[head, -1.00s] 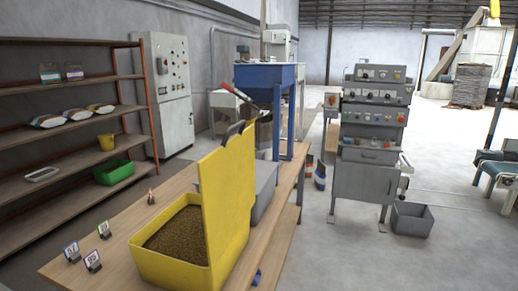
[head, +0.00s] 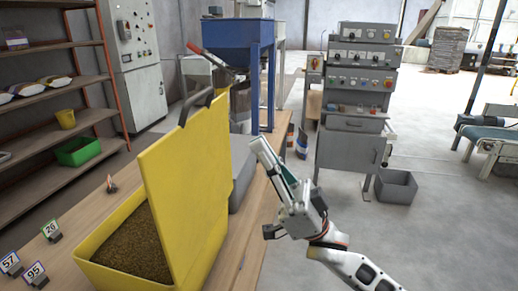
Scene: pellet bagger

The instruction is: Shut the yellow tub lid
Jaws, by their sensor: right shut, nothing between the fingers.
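The yellow tub (head: 107,272) stands on the wooden bench, filled with brown pellets (head: 137,247). Its yellow lid (head: 187,180) stands open, upright along the tub's right side, with a dark handle (head: 196,106) on its top edge. My right gripper (head: 262,146) is to the right of the lid, raised near the bench's right edge. It is shut and empty, and appears apart from the lid. My left gripper is not in view.
Number tags (head: 35,274) stand on the bench (head: 70,240) left of the tub. A grey box (head: 243,170) is partly hidden behind the lid. A blue hopper frame (head: 240,45) and a grey control cabinet (head: 347,150) stand beyond.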

